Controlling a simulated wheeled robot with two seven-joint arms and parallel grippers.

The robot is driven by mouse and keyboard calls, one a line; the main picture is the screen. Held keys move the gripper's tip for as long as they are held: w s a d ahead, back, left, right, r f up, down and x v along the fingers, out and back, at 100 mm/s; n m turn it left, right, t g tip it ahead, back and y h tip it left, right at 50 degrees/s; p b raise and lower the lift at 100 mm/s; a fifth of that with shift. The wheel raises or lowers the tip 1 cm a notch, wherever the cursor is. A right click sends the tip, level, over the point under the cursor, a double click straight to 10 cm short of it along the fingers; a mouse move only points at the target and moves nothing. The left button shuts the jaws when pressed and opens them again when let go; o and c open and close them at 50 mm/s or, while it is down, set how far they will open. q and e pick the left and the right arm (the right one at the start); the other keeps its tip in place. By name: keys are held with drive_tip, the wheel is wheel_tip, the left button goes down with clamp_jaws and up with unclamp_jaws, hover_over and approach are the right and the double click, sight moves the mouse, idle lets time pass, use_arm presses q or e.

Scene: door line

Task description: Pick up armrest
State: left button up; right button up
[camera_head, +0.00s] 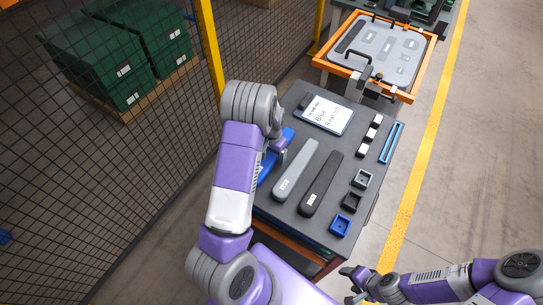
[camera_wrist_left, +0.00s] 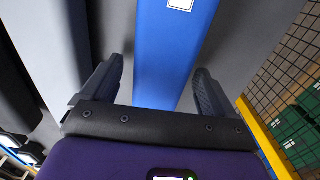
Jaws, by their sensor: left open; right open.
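A blue armrest (camera_head: 265,168) lies on the grey worktable (camera_head: 262,207), partly hidden behind my left arm in the head view. A light grey armrest (camera_head: 296,169) and a black armrest (camera_head: 321,183) lie beside it to the right. My left gripper (camera_head: 277,153) is at the blue armrest. In the left wrist view my left gripper (camera_wrist_left: 156,88) is open, its fingers on either side of the blue armrest (camera_wrist_left: 170,50), with gaps visible. The light grey armrest (camera_wrist_left: 52,48) lies to the left there. My right gripper (camera_head: 354,284) is open and empty near the table's front right corner.
A sign reading "Blue" and "Rear left" (camera_head: 327,114) lies at the table's back. Small square trays (camera_head: 351,202), white and black blocks (camera_head: 369,136) and a blue bar (camera_head: 391,142) lie right. An orange-framed tray (camera_head: 387,50) stands beyond. A mesh fence (camera_head: 110,170) runs left.

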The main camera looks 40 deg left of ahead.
use_arm(q)
drive_tip(key=shift+f+b, duration=0.2)
drive_tip(key=shift+b, duration=0.1)
idle(0.4)
drive_tip(key=c, duration=1.3)
drive_tip(key=shift+r+p, duration=0.45)
drive_tip(key=shift+p, duration=0.05)
wheel_tip(320, 180, up, 10)
drive_tip(key=shift+f, duration=0.15)
